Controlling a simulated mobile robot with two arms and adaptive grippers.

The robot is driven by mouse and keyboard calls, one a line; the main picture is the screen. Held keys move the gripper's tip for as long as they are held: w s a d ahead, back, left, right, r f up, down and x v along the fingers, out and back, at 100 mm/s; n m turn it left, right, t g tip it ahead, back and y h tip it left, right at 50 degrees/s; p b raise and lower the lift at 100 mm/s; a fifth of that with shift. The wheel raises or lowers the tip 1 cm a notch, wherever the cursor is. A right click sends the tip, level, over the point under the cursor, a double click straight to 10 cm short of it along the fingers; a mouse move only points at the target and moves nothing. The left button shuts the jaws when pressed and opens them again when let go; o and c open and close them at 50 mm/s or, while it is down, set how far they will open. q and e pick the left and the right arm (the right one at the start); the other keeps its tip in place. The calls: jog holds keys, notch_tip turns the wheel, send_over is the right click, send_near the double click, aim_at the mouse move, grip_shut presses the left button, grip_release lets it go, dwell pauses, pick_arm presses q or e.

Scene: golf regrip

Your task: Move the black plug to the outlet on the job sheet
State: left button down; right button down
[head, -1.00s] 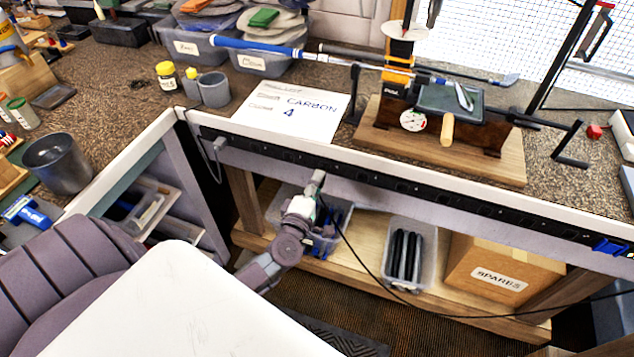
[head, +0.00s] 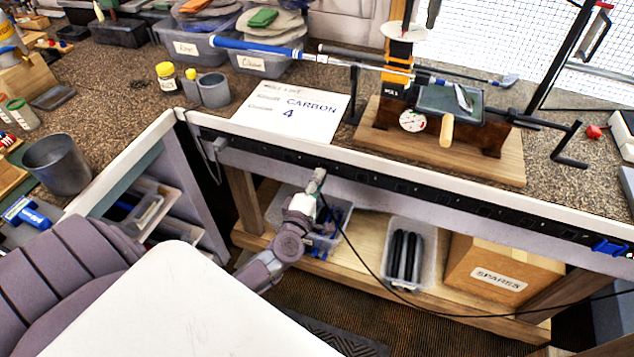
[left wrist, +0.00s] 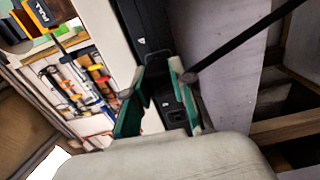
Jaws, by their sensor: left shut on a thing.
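The long black outlet strip (head: 400,187) runs along the bench's front edge. The job sheet (head: 290,112) lies on the bench above it and reads "CARBON" and "4"; its smaller print is blurred. My left gripper (head: 318,176) is at the strip's front, below the sheet. In the left wrist view my left gripper (left wrist: 160,92) is shut on the black plug, whose body is mostly hidden between the fingers and dark against the strip (left wrist: 142,25). Its black cable (left wrist: 240,42) leads away beside one finger. I cannot tell whether the plug touches an outlet. My right gripper is out of view.
A grey plug (head: 220,144) sits at the strip's left end and a blue plug (head: 608,247) at its right. The cable (head: 366,266) hangs in front of the shelf, which holds bins and a SPARES box (head: 500,270). A club rests in the vise (head: 440,125) above.

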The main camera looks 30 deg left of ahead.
pick_arm(q)
jog(key=shift+x, duration=0.85)
jog(key=c, duration=0.9)
grip_release()
jog(key=v, duration=1.2)
